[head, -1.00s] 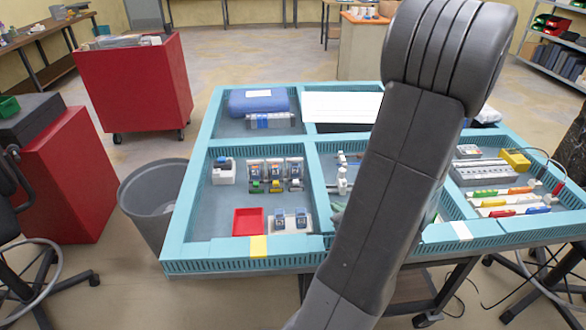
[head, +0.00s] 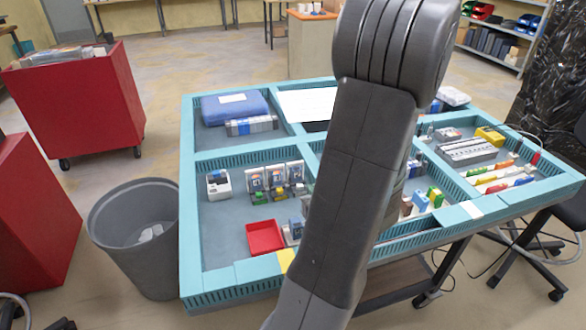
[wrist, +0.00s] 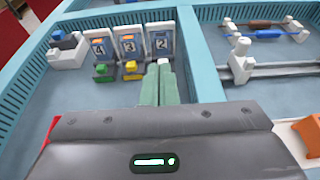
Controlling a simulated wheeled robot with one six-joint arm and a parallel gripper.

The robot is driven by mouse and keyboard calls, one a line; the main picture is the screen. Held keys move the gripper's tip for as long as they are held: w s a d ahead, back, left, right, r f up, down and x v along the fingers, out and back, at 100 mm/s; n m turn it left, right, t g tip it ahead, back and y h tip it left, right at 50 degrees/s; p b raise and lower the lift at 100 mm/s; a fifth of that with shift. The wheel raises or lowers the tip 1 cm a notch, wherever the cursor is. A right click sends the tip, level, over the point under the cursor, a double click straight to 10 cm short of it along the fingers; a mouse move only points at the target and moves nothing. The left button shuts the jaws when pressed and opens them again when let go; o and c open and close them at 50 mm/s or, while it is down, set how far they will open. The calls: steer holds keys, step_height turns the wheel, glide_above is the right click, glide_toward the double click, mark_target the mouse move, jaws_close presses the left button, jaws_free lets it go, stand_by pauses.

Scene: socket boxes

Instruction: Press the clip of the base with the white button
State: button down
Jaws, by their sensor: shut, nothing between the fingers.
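Three numbered upright sockets stand in a row in the wrist view, each with a small base in front. The base with the green button (wrist: 103,71) is at the left and the base with the yellow button (wrist: 131,68) is in the middle. The base with the white button (wrist: 164,62) is at the right, before the socket marked 2 (wrist: 162,42), mostly hidden by my fingers. My gripper (wrist: 160,70) is shut and empty, its green fingertips at or just before the white button; I cannot tell if they touch. In the head view my arm hides the gripper.
A white box with a blue and a black block (wrist: 67,50) stands at the left. A divider (wrist: 200,60) runs to the right of the sockets, with a white fitting on a rail (wrist: 240,62) beyond. A red tray (head: 265,238) lies near the front edge.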

steer(key=shift+w, duration=0.1)
steer(key=p, duration=0.2)
glide_toward(295, 165)
steer(key=x, duration=0.5)
steer(key=shift+f, duration=0.1)
steer(key=shift+w+a+f, duration=0.1)
steer(key=shift+w+a, duration=0.1)
steer(key=shift+w, duration=0.45)
